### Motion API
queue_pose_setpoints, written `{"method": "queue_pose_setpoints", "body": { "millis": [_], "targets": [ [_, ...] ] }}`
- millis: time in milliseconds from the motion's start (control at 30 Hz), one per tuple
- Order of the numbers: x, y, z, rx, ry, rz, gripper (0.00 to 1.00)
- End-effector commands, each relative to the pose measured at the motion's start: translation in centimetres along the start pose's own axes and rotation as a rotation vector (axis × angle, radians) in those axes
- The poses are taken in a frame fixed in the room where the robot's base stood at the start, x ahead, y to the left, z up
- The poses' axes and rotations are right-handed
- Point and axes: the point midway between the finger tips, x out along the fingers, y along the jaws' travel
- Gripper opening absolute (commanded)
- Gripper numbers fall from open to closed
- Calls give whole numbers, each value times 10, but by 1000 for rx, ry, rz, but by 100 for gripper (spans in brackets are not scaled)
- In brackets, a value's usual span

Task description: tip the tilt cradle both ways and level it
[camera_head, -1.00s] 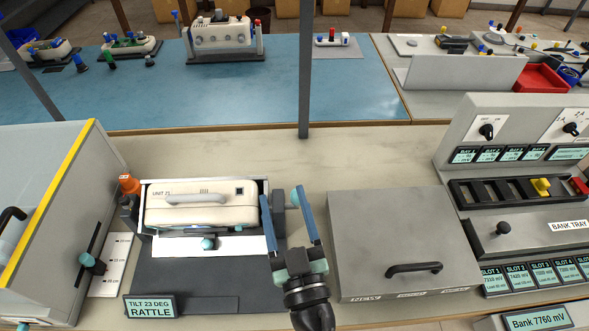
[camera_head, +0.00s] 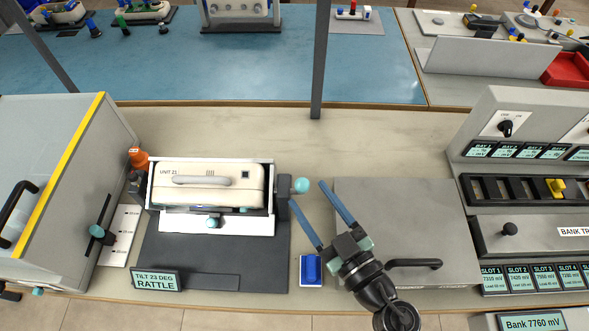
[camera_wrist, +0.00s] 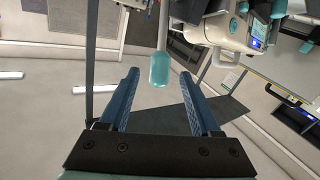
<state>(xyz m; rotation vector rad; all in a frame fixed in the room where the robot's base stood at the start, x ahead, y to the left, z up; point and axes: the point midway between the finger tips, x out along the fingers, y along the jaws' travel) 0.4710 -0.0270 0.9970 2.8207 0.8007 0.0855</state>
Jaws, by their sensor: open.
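The tilt cradle (camera_head: 273,168) is a white frame on a dark base and holds a cream unit marked UNIT 21 (camera_head: 195,194). A dark block on its right side carries a round teal knob (camera_head: 301,186). The cradle's display (camera_head: 156,281) reads TILT 23 DEG RATTLE. My gripper (camera_head: 306,192) is open, its blue fingers pointing at the knob. In the wrist view the knob (camera_wrist: 159,68) appears just beyond and between the fingertips (camera_wrist: 160,72), with no visible contact. A second small teal knob (camera_head: 212,222) is on the cradle's front.
A blue rocker on a white pad (camera_head: 311,270) lies left of my wrist. A grey lidded box (camera_head: 400,225) stands right, under my gripper. A grey cabinet (camera_head: 60,180) is left, and the bank tray panel (camera_head: 540,235) far right. Bench behind the cradle is clear.

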Motion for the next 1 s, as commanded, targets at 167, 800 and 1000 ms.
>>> {"method": "queue_pose_setpoints", "body": {
  "millis": [167, 800, 1000],
  "targets": [
    [38, 0, -1, 0, 2, -2, 64],
    [71, 0, 0, -1, 1, 1, 59],
    [70, 0, 0, 0, 1, 1, 23]
  ]
}}
